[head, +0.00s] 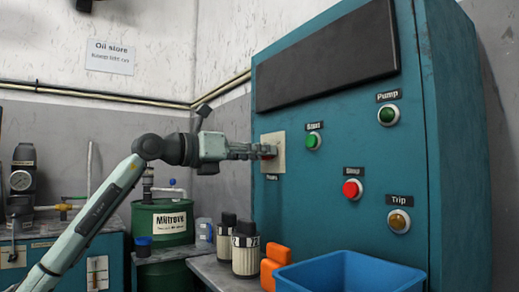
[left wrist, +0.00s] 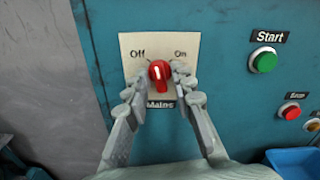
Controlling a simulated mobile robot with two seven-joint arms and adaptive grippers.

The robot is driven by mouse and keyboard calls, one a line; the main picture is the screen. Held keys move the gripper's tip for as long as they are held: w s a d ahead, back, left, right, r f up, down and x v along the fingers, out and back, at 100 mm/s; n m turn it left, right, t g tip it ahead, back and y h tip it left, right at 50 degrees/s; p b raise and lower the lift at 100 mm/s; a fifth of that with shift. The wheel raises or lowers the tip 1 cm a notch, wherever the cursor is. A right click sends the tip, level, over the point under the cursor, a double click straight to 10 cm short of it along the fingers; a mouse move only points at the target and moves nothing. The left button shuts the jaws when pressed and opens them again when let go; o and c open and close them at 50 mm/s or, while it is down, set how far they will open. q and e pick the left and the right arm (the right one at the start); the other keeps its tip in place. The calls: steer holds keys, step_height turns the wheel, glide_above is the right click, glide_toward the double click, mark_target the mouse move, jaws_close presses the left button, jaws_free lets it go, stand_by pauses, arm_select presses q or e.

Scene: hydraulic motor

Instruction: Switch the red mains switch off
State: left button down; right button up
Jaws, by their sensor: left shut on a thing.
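The red mains switch (left wrist: 159,73) is a rotary knob on a cream plate (left wrist: 130,47) marked "Off" at upper left and "On" at upper right, with a "Mains" label below. The knob's white mark appears to lean up and left, towards "Off"; its exact angle is hard to tell. My left gripper (left wrist: 158,80) has a finger on each side of the knob and is shut on it. In the head view my left gripper (head: 265,152) reaches the plate (head: 273,165) from the left and mostly hides the knob. My right gripper is out of view.
The teal cabinet (head: 345,125) also carries a green start button (head: 313,141), a red stop button (head: 352,189), a green pump lamp (head: 388,115) and an amber trip lamp (head: 398,220). A blue bin (head: 350,277), an orange object (head: 270,270) and dark-topped canisters (head: 245,256) stand below.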

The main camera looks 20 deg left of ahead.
arm_select(q)
steer(key=shift+n+p, duration=0.9)
steer(key=shift+n, duration=2.4)
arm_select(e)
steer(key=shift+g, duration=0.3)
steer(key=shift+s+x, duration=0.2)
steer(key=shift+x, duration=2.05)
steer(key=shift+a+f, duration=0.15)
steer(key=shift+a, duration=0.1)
arm_select(q)
steer(key=c, duration=1.6)
jaws_free()
steer(key=v, duration=1.2)
